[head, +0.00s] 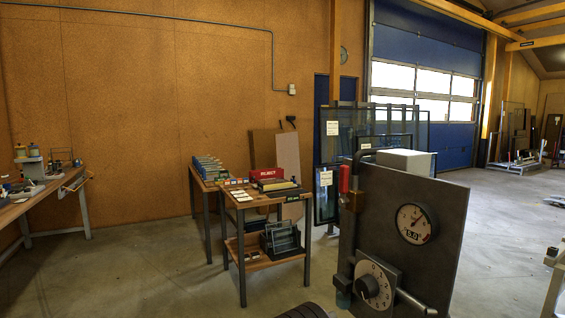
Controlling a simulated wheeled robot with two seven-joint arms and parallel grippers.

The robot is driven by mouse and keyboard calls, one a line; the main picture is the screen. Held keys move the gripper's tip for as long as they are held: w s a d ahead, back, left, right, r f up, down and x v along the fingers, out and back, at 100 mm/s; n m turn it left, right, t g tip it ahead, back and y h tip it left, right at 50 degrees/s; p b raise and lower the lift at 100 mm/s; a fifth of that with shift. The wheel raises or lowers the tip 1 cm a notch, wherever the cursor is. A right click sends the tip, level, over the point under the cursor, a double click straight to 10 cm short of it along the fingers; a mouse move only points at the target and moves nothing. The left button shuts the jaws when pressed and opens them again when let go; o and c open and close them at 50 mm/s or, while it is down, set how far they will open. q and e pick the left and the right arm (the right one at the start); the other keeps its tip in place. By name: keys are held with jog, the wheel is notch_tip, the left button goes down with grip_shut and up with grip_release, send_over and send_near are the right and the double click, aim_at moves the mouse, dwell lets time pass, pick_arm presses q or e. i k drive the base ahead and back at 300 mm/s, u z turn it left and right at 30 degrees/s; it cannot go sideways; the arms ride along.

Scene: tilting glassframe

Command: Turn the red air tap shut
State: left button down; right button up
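The red air tap handle (344,179) stands upright at the upper left edge of a dark grey panel (440,215). The handle is small here, and a dark fitting sits just below it. A round white gauge (414,223) with "5.0" on it is on the panel face. A dial with a black knob (367,287) is lower down. Neither of my grippers is in view.
A small table with a red "REJECT" bin (266,174) stands left of the panel. A workbench (40,195) is at the far left. Framed glass panes (411,130) stand behind the panel. The floor (150,270) at the front left is clear.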

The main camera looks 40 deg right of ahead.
aim_at(344, 185)
jog(key=i, duration=3.3)
jog(key=z, duration=4.25)
jog(key=i, duration=0.15)
jog(key=z, duration=0.1)
